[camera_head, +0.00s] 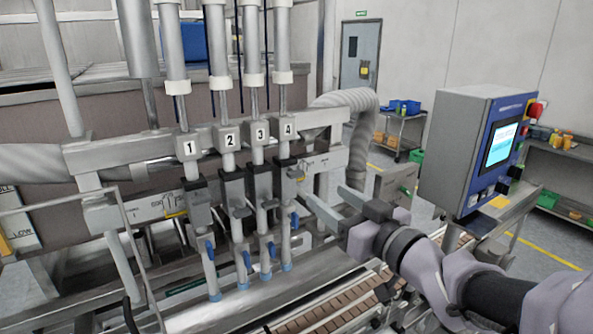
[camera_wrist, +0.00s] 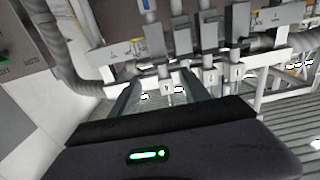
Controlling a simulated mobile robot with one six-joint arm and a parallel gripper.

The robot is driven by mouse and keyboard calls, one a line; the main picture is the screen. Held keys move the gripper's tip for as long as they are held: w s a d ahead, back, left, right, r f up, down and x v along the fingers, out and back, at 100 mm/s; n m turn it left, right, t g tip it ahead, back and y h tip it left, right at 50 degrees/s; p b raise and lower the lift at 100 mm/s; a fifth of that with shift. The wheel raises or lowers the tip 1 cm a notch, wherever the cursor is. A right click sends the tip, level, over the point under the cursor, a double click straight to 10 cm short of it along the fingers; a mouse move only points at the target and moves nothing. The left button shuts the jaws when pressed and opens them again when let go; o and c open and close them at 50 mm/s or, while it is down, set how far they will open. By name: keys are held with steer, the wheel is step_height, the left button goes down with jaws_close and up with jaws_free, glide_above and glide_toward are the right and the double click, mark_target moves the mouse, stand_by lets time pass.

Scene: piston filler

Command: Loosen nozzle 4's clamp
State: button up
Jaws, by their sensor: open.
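Nozzle 4 (camera_head: 285,190) is the rightmost of the filler's row in the head view, under the plate marked 4 (camera_head: 288,130). A small grey and dark clamp block (camera_head: 289,165) sits on it just below the support bar. A blue lever (camera_head: 295,220) is lower down. My gripper (camera_head: 325,193) is open and empty, to the right of nozzle 4, its fingers pointing toward it. In the wrist view the scene is inverted; the plate marked 4 (camera_wrist: 166,87) shows between the fingers (camera_wrist: 160,79). Whether the clamp is tight cannot be told.
Nozzle 1 (camera_head: 202,225), nozzle 2 (camera_head: 235,215) and nozzle 3 (camera_head: 262,215) stand close by to the left. A conveyor (camera_head: 325,312) runs below. A ribbed hose (camera_head: 357,115) hangs behind nozzle 4.

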mark_target(298, 174)
steer(key=x, duration=1.1)
steer(key=shift+w+a, duration=0.1)
steer(key=shift+w, duration=0.3)
steer(key=shift+c, duration=0.2)
jaws_close()
